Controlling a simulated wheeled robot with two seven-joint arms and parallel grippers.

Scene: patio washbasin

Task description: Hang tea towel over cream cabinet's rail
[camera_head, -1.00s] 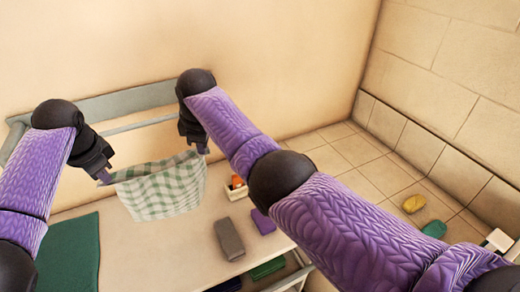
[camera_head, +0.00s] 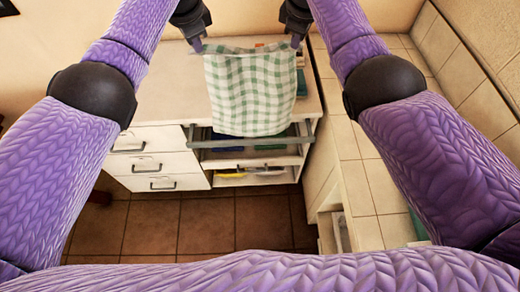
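The green-and-white checked tea towel (camera_head: 252,92) hangs spread out between my two grippers, above the cream cabinet (camera_head: 150,140). My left gripper (camera_head: 198,45) is shut on its upper left corner. My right gripper (camera_head: 295,40) is shut on its upper right corner. The grey rail (camera_head: 203,144) runs across the cabinet's front, over open shelves. The towel's lower edge appears close to the rail in the picture; I cannot tell whether they touch. The towel hides part of the worktop.
Cream drawers with dark handles (camera_head: 162,183) are left of the open shelves, which hold blue, green and yellow items. A tiled ledge (camera_head: 370,180) stands at the right. Brown floor tiles (camera_head: 205,222) in front are clear.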

